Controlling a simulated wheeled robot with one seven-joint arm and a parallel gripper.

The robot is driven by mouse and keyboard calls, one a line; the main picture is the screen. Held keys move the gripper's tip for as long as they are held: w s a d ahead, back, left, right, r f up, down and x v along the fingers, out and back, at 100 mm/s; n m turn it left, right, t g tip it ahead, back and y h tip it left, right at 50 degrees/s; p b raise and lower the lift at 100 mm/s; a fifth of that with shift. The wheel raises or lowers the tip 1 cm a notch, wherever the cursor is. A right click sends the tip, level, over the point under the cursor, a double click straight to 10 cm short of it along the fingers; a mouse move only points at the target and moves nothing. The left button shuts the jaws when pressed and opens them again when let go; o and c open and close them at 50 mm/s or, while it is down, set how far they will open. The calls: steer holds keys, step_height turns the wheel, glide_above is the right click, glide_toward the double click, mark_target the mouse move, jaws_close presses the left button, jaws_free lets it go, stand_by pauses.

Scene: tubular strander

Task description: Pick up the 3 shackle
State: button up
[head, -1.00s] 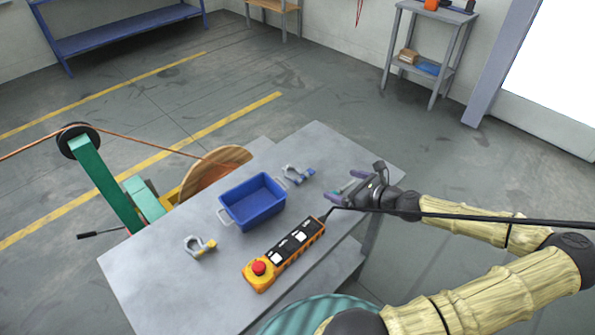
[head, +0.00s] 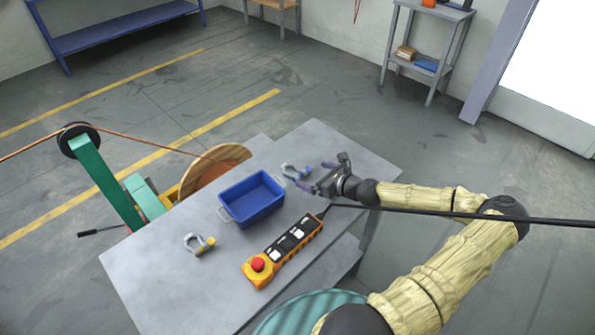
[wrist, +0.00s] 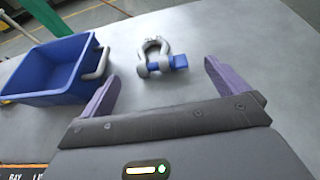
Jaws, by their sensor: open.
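A grey shackle with a blue pin (head: 297,172) lies on the table to the right of the blue bin. In the wrist view this shackle (wrist: 155,58) lies ahead of my gripper, between the lines of its fingers but beyond the tips. A second grey shackle with a yellow pin (head: 199,244) lies on the table to the left of the bin. I see no third shackle. My gripper (head: 316,182) is open and empty, close to the right of the blue-pinned shackle. Its purple fingers (wrist: 158,80) stand wide apart in the wrist view.
A blue bin (head: 252,199) with grey handles stands on the grey table (head: 150,275). A wooden reel (head: 205,172) stands behind the table.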

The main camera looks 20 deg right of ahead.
mark_target(303, 171)
steer(key=shift+w+a+f, duration=0.1)
steer(key=shift+w+f, duration=0.05)
steer(key=shift+w, duration=0.15)
steer(key=shift+p+x, duration=0.5)
steer(key=shift+x, duration=2.35)
steer(key=shift+a, duration=0.1)
steer(key=c, duration=1.4)
